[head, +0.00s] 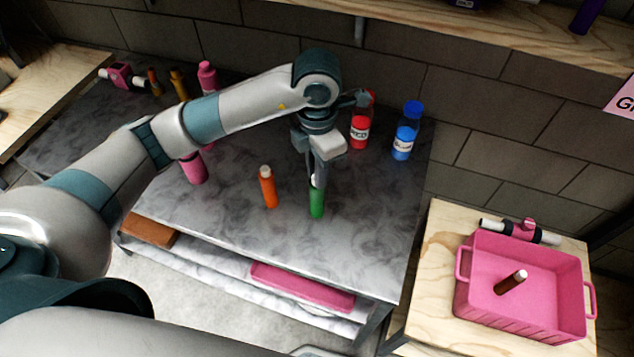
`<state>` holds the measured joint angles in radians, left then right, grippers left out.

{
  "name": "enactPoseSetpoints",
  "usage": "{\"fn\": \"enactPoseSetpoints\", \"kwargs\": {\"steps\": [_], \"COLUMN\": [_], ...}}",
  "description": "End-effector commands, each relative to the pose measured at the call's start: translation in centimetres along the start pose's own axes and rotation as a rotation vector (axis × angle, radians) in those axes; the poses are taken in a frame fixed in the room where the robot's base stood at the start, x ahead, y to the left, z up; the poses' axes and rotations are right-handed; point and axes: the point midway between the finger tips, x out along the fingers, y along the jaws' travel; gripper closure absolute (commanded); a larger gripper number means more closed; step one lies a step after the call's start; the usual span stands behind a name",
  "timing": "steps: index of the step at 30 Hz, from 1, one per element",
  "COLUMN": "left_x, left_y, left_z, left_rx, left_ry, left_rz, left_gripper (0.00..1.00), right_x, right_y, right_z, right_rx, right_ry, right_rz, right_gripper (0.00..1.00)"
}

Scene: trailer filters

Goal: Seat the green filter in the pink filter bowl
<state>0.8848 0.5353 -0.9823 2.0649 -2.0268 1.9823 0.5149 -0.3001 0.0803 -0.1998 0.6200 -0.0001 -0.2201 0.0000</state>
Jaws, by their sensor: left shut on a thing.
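The green filter (316,205) stands upright on the grey marbled table, with a white top end. My left gripper (317,178) points down from above and is shut on its upper part. The filter's lower end seems at or very near the tabletop; I cannot tell if it touches. A pink cup-like piece (194,170), which looks like the filter bowl, stands to the left, partly hidden behind my left arm. Its opening is not clearly seen. My right gripper is not in view.
An orange filter (268,186) stands just left of the green one. Red (360,132) and blue (405,140) bottles stand behind right. A pink bottle (207,78) stands behind my arm. A pink bin (475,295) holding a brown filter (511,281) sits on a wooden stand at right.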

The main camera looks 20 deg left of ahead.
Motion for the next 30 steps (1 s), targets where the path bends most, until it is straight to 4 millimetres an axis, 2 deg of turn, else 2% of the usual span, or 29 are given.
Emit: {"fn": "enactPoseSetpoints", "kwargs": {"steps": [3, 18, 24, 30], "left_x": [-1.1, -5.8, -6.7, -7.0], "left_y": [-1.8, -7.6, -8.8, -9.0], "left_z": [1.6, 6.4, 7.3, 7.5], "left_rx": [0.007, 0.002, 0.002, 0.0], "left_ry": [-0.005, -0.002, -0.001, 0.0], "left_rz": [0.001, 0.001, 0.0, 0.0], "left_gripper": [1.0, 1.0, 1.0, 1.0], "right_x": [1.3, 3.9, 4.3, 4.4], "right_y": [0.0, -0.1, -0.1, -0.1], "right_z": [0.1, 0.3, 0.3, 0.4], "right_rx": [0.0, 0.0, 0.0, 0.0], "right_ry": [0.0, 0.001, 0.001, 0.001], "right_rz": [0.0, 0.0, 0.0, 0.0], "right_gripper": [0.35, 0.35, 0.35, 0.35]}}
